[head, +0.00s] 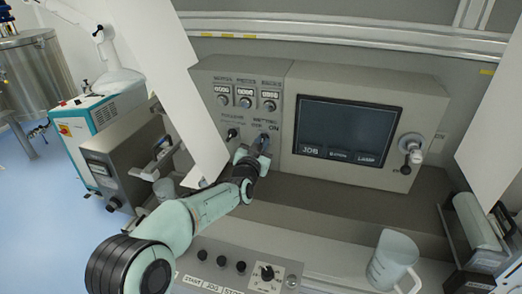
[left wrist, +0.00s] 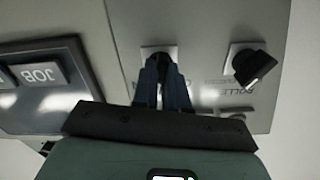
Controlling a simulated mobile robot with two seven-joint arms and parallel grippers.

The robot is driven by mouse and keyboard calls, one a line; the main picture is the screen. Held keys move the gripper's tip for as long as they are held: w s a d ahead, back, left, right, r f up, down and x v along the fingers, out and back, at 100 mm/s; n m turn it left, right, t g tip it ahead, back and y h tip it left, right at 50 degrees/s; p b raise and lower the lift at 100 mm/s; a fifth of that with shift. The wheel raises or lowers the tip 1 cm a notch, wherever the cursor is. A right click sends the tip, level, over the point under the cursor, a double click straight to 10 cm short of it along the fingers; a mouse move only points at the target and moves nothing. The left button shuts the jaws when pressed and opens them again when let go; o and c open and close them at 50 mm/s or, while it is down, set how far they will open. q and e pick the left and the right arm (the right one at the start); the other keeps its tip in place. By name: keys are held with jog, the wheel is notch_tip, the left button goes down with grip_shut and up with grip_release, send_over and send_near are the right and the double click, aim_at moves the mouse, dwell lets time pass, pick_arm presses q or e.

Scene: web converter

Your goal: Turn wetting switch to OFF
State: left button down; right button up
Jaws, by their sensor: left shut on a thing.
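The wetting switch (left wrist: 159,54) is a black knob on a pale square plate on the grey control panel. In the head view its label with "ON" sits just above my left gripper (head: 262,145). My left gripper is shut on the knob, and its fingers cover most of it. In the left wrist view the two dark fingers (left wrist: 163,88) stand on either side of the knob. The knob's exact angle is hidden. My right gripper is not in view.
A second black knob (head: 232,133) is close to the left of the wetting switch. Several numbered counters (head: 245,92) are above. A screen (head: 346,127) with a "JOB" button is to the right. A clear jug (head: 393,262) stands at lower right.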

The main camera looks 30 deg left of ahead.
pick_arm(q)
jog(key=shift+f+n+b, duration=0.1)
jog(key=shift+n+b, duration=2.65)
jog(key=shift+n, duration=1.55)
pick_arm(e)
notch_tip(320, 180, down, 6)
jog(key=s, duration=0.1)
pick_arm(q)
jog(key=c, duration=1.2)
grip_release()
jog(key=shift+o, duration=0.2)
